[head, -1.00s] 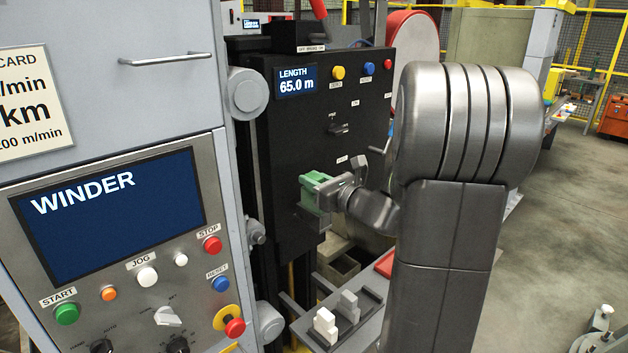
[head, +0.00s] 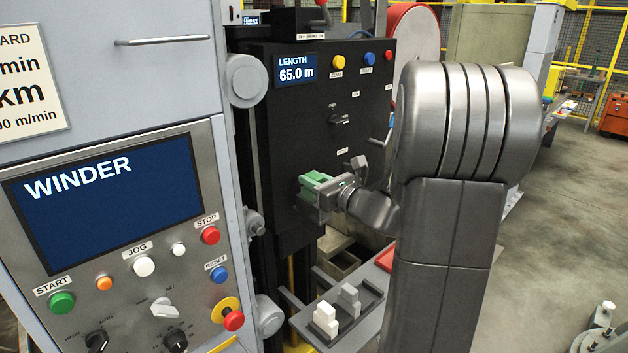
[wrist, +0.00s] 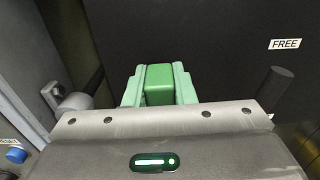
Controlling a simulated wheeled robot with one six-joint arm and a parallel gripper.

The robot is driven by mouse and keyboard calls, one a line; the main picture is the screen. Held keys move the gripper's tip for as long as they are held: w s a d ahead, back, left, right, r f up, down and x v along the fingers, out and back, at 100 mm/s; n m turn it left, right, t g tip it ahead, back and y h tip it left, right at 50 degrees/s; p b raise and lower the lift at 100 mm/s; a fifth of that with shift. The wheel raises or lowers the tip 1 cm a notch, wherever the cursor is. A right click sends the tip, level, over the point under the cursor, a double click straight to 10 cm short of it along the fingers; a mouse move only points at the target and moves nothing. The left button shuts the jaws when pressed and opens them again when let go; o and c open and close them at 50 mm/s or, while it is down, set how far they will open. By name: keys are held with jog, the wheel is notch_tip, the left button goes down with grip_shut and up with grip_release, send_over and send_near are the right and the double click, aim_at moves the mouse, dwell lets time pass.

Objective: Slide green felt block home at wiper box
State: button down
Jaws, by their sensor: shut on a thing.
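A green felt block (wrist: 159,86) sits between two pale green pieces in the wrist view, just beyond my gripper's grey body. My gripper (head: 318,184) is shut on the block (head: 308,191), in front of the lower part of a black panelled box (head: 290,140). I take this box to be the wiper box; no label on it says so. In the wrist view the block's far end is close to the dark face (wrist: 185,35). I cannot tell whether it touches or is inside an opening. The block's near end is hidden by my gripper.
A dark lever (wrist: 275,88) stands right of my gripper, below a FREE label (wrist: 284,44). The grey winder cabinet (head: 165,85) with rollers stands close on the left. A tray (head: 372,299) with white and grey blocks lies below. Open floor is at the right.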

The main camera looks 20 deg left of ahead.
jog(key=shift+f, duration=0.4)
jog(key=c, duration=1.1)
grip_release()
jog(key=shift+d, duration=0.1)
jog(key=b+v, duration=0.2)
jog(key=v, duration=1.1)
jog(key=shift+s+d, duration=0.25)
jog(key=shift+d, duration=0.05)
jog(key=shift+a, duration=0.1)
